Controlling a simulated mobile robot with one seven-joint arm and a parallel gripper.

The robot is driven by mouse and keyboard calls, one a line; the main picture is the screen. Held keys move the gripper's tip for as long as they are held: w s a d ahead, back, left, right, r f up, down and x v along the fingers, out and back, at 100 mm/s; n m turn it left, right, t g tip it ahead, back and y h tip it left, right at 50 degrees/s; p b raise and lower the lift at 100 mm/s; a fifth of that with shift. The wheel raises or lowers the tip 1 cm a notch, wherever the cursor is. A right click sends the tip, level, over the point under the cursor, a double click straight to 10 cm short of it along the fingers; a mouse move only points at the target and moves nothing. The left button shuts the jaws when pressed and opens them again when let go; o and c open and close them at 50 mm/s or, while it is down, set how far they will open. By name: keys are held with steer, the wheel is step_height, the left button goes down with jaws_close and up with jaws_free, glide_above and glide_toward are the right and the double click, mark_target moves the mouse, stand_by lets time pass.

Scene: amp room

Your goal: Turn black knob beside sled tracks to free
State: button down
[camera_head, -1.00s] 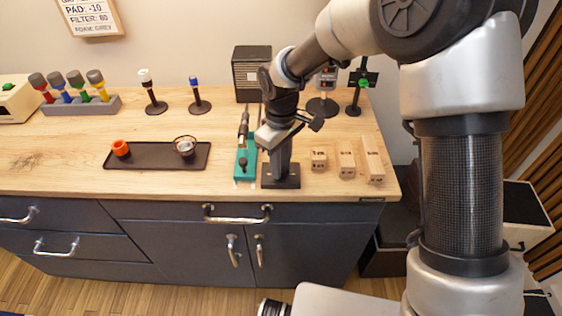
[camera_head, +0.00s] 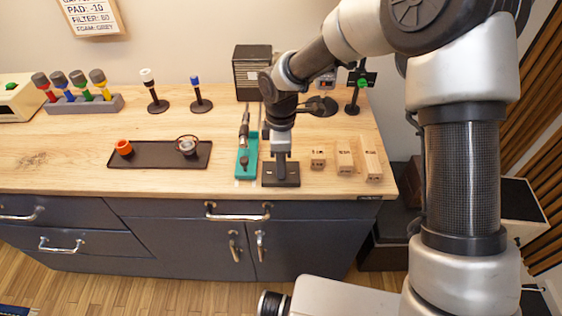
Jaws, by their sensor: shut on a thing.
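A teal sled (camera_head: 241,169) sits on pale sled tracks (camera_head: 254,115) that run from front to back on the bench. To its right is a black base (camera_head: 281,181) near the bench's front edge. My gripper (camera_head: 280,155) points down directly over this base, right beside the tracks. It is shut on the black knob there. The knob is mostly hidden by my gripper, so its angle cannot be read. A separate small dark knob (camera_head: 245,161) shows on the sled itself.
Several wooden blocks (camera_head: 345,165) stand just right of the base. A black tray (camera_head: 158,162) with an orange ring and a round part lies left. A black speaker-like box (camera_head: 252,72) and a green-topped stand (camera_head: 357,90) are behind. Free bench lies between the tray and the sled.

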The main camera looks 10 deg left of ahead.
stand_by(0.5)
steer(key=c, duration=1.5)
jaws_free()
steer(key=shift+c, duration=0.2)
step_height(320, 180, up, 18)
steer(key=p, duration=0.1)
steer(key=shift+f, duration=0.25)
